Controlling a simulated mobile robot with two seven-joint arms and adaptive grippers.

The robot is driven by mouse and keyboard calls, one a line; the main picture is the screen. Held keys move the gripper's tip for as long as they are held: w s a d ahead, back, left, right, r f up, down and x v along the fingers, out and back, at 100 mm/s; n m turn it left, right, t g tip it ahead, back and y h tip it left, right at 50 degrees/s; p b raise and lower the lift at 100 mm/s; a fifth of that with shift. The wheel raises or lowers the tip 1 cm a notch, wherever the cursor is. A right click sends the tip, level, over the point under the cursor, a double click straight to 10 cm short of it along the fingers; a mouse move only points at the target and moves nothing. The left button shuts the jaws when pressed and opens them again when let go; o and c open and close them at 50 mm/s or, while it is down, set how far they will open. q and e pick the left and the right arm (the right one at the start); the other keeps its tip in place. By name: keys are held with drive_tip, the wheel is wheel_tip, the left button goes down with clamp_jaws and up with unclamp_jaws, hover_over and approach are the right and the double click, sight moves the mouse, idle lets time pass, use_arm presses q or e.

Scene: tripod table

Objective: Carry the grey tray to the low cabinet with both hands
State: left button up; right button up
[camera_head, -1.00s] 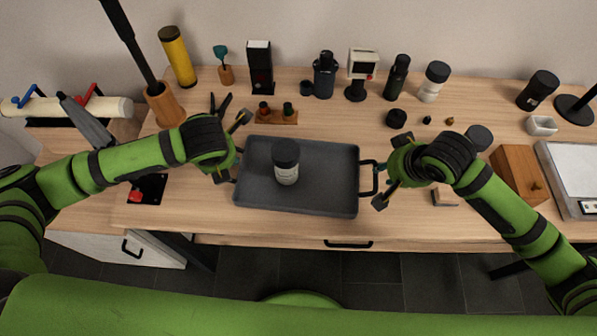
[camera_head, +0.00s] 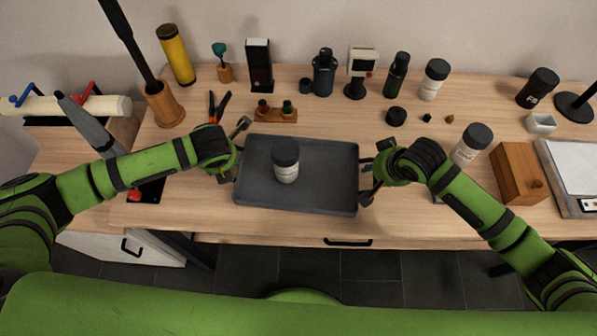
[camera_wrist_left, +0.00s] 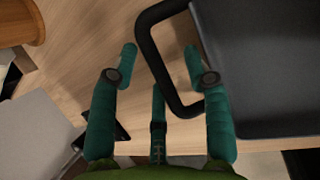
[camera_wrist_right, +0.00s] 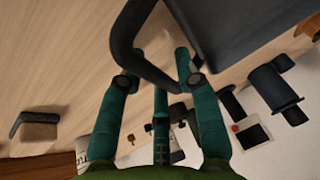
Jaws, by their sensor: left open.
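The grey tray (camera_head: 325,197) lies flat on the wooden table, with a dark-capped jar (camera_head: 286,170) standing on it. My left gripper (camera_head: 234,150) is at the tray's left end. In the left wrist view its open fingers (camera_wrist_left: 160,58) stand on either side of the black left handle (camera_wrist_left: 151,55). My right gripper (camera_head: 365,178) is at the tray's right end. In the right wrist view its fingers (camera_wrist_right: 157,62) are apart, with the black right handle (camera_wrist_right: 128,47) between them. A white-fronted low cabinet (camera_head: 105,246) with a wooden top is at the left.
Bottles, a small monitor and other items line the table's back. A rack (camera_head: 276,115) with small bottles stands just behind the tray. At right are a jar (camera_head: 470,145), a wooden box (camera_head: 517,174) and a scale (camera_head: 575,170). A rolling pin-like cylinder (camera_head: 75,105) lies at the left.

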use_arm(q)
drive_tip(key=c, duration=0.7)
use_arm(e)
drive_tip(key=c, duration=0.7)
use_arm(q)
clamp_jaws()
use_arm(e)
clamp_jaws()
drive_tip(key=shift+r, duration=0.1)
